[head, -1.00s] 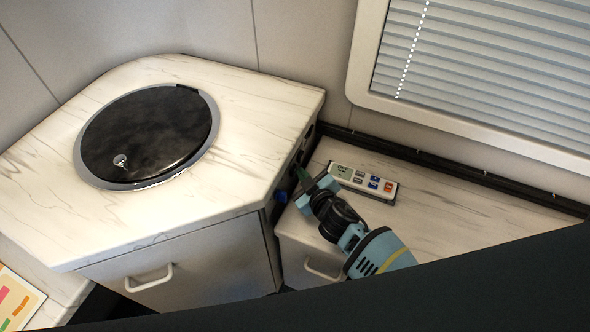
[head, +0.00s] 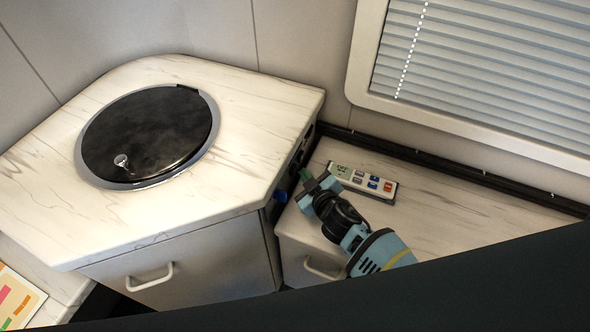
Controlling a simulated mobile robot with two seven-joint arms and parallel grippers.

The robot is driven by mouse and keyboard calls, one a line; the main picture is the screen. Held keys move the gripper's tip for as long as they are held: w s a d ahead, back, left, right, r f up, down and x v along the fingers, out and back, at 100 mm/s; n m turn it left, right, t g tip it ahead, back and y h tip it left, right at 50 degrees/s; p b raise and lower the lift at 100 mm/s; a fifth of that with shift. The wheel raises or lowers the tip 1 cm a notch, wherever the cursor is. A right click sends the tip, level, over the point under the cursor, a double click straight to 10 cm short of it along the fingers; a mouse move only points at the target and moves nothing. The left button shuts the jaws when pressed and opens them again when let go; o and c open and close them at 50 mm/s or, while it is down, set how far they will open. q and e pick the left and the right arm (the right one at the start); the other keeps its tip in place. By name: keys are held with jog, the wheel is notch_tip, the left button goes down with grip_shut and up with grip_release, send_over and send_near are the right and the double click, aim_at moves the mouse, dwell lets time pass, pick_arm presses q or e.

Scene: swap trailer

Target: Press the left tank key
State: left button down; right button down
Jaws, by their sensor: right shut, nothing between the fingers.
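My right gripper (head: 307,180) is shut and empty. It is low at the side of the raised marble-look counter (head: 240,106), near a dark strip of fittings (head: 300,153) on that side, with a small blue part (head: 281,197) just left of the fingers. The tank key itself I cannot make out; the fittings are small and partly hidden by the gripper. I cannot tell whether the fingertips touch anything. My left gripper is not in view.
A grey remote-like panel (head: 386,196) with several coloured buttons lies on the lower counter (head: 450,215), close behind my right gripper. A round black lid (head: 150,135) is set in the raised counter. A window with blinds (head: 490,70) is at upper right.

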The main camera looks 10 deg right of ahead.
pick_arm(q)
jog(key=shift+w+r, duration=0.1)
pick_arm(e)
jog(key=shift+s+d, duration=0.15)
jog(key=shift+d, duration=0.1)
